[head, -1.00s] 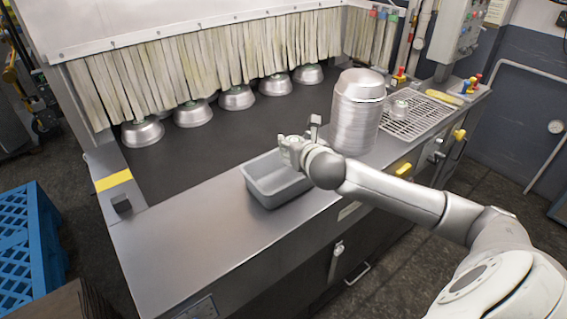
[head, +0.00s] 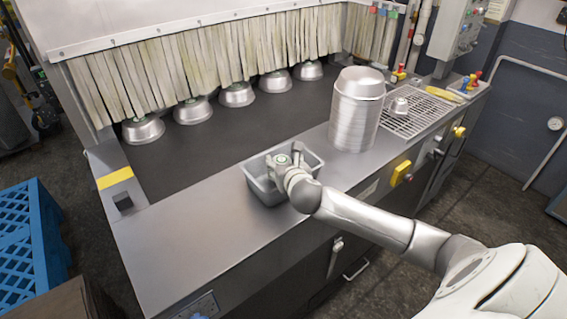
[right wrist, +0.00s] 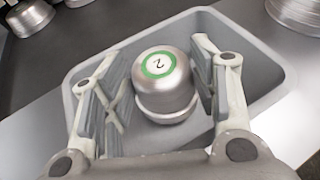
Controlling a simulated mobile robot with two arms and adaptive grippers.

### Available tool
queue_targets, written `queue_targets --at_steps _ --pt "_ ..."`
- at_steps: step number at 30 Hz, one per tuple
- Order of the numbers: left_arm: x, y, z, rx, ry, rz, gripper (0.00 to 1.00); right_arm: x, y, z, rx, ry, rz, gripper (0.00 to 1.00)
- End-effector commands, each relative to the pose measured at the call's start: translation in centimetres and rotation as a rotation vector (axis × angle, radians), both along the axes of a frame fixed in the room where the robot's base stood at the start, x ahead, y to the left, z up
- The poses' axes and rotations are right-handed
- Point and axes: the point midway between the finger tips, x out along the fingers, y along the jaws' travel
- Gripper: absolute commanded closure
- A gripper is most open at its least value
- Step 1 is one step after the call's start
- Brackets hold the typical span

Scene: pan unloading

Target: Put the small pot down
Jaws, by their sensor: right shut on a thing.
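The small pot is a shiny silver pot (right wrist: 165,100) with a green-ringed label marked 2 on its upward-facing end. My right gripper (right wrist: 160,78) is shut on it, one finger on each side. In the head view the gripper (head: 283,161) is at the grey tray (head: 262,190) on the front ledge, and the pot is mostly hidden by the hand. In the right wrist view the pot is within the tray's rim (right wrist: 262,62). I cannot tell whether it touches the tray floor. My left gripper is not in view.
A tall silver stack (head: 357,112) stands right of the tray. Beyond it, a small silver piece (head: 400,106) sits on a wire grate (head: 420,120). Several silver pots (head: 237,94) line the strip curtain. The ledge left of the tray is clear (head: 190,225).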

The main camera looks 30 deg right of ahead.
Motion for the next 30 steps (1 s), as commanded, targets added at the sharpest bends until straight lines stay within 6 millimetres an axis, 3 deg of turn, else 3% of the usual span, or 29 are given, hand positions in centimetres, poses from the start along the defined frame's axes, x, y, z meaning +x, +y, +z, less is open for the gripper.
queue_targets --at_steps 13,14,19,30 --pt "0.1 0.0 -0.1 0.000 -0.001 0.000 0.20 -0.1 0.0 -1.3 0.001 0.004 -0.001 0.69" --pt "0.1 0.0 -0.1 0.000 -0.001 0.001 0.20 -0.1 0.0 -1.4 0.001 0.005 -0.001 0.45" --pt "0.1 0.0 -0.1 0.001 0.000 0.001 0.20 -0.1 0.0 -1.6 0.002 0.009 -0.002 0.23" --pt "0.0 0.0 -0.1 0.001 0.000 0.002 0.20 -0.2 -0.1 -1.5 0.003 0.011 -0.004 0.23"
